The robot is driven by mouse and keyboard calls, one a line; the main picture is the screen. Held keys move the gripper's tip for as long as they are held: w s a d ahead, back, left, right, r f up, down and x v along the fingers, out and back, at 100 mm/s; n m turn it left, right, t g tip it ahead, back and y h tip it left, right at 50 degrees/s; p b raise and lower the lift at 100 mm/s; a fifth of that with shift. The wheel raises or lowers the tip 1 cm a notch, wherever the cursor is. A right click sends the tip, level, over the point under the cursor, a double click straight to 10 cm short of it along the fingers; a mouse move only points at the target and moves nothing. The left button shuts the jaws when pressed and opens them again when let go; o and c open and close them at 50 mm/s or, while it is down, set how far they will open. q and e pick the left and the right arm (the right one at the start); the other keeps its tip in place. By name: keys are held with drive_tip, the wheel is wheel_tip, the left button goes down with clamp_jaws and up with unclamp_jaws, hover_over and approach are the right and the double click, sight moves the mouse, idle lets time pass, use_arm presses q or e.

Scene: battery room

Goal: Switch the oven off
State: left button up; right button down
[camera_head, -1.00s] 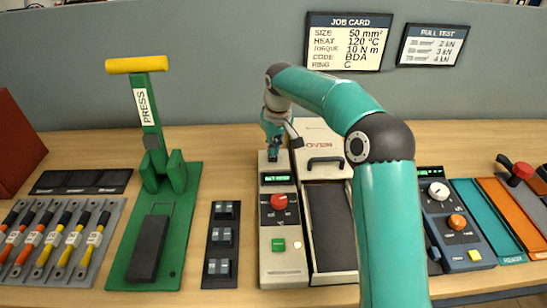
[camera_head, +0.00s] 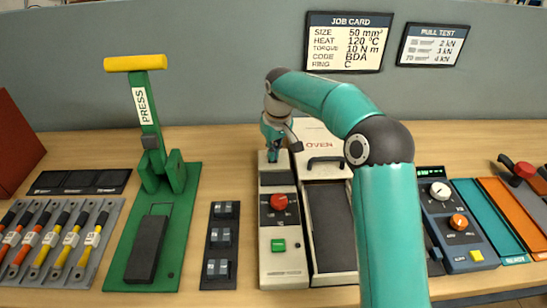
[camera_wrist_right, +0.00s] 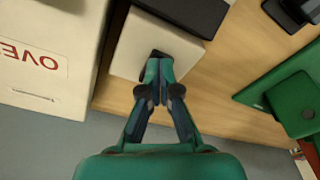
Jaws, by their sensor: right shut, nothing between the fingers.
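The oven (camera_head: 326,138) is a pale box with a black handle, labelled OVEN. To its left is its pale control panel (camera_head: 268,262) with a dark display (camera_head: 277,179), a red knob (camera_head: 279,202) and a green button (camera_head: 278,245). My right gripper (camera_head: 273,156) is shut and empty, pointing down at the panel's far end. In the wrist view its closed fingertips (camera_wrist_right: 158,66) are at a small black switch on the pale panel top (camera_wrist_right: 132,48). The fingers partly hide the switch, so its position and contact are unclear. My left gripper is not in view.
A green press (camera_head: 150,140) with a yellow handle stands left. A dark strip of switches (camera_head: 221,248) lies between press and panel. A grey-blue box with knobs (camera_head: 460,235) sits right. The wall is close behind the panel.

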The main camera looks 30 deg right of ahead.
drive_tip(key=shift+r, duration=0.1)
wheel_tip(320, 180, up, 7)
drive_tip(key=p, duration=0.6)
drive_tip(key=shift+p, duration=0.4)
